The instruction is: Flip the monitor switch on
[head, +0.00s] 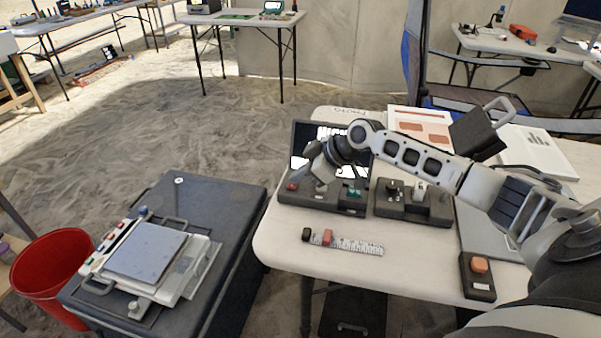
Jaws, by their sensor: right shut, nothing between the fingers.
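The monitor (302,137) is a dark-framed screen with white markings, standing on the white table at its left side. A dark control base (327,202) lies in front of it, with a red part (292,187) at its left and a green part (354,191) at its right. My right gripper (320,187) is shut and empty, pointing down over the left-middle of this base. It hides part of the screen and base. I cannot tell which part is the monitor switch, nor whether the fingers touch anything. My left gripper is out of view.
A second dark control box (412,203) stands right of the base. A scale ruler (345,244) with small blocks lies in front. An orange-button box (479,276) sits at the table's front right. A dark case (222,203) bearing a scale-like device (148,252) stands left, beside a red bucket (50,270).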

